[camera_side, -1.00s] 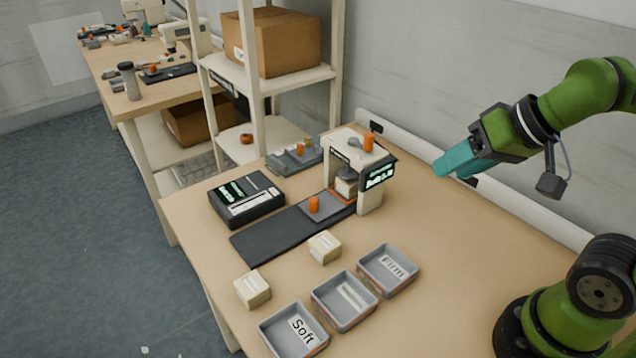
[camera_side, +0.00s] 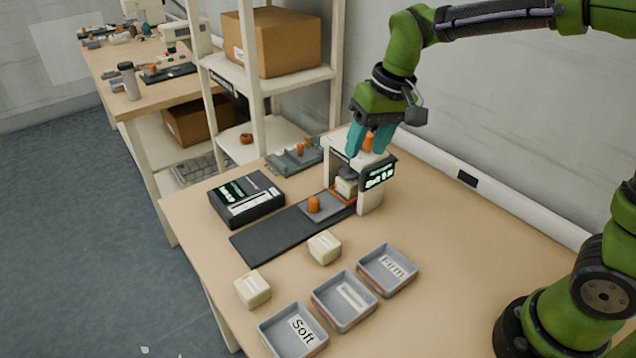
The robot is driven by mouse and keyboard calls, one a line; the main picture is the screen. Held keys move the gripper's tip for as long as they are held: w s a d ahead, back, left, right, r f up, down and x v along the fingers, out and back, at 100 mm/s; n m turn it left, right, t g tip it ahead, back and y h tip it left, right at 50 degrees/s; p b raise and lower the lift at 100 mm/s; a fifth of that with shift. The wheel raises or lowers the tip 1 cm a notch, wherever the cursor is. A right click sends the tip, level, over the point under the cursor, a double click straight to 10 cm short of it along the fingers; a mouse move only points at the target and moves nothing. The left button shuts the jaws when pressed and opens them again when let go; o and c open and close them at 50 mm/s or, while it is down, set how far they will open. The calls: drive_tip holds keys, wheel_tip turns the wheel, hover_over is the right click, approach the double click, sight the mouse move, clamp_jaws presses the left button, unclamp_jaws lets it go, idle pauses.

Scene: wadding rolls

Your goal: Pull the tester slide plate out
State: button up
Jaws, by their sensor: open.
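The tester (camera_side: 371,199) is a cream arch with a small lit display on its right front. The slide plate (camera_side: 322,208) is a grey plate with an orange knob (camera_side: 313,204) standing on it. It lies on a dark track (camera_side: 270,236) and reaches under the arch. A pale wadding block (camera_side: 346,187) sits under the tester head, at the plate's inner end. My gripper (camera_side: 367,152), with teal fingers, is open and points down over the top of the tester. An orange knob (camera_side: 369,141) on top shows between the fingers; whether they touch it I cannot tell.
Two pale blocks (camera_side: 324,247) (camera_side: 253,289) lie in front of the track. Three grey trays stand at the front: Soft (camera_side: 321,347), a middle one (camera_side: 343,325) and Firm (camera_side: 412,284). A dark printer-like box (camera_side: 246,212) stands left. The table's right side is clear.

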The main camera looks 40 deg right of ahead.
drive_tip(key=g+h, duration=0.1)
drive_tip(key=g, duration=0.1)
hover_over(313, 199)
drive_tip(key=s, duration=0.1)
wheel_tip(313, 199, down, 5)
drive_tip(key=shift+w+r, duration=0.55)
drive_tip(key=shift+r, duration=0.35)
wheel_tip(313, 199, down, 16)
drive_tip(key=shift+f, duration=0.15)
clamp_jaws()
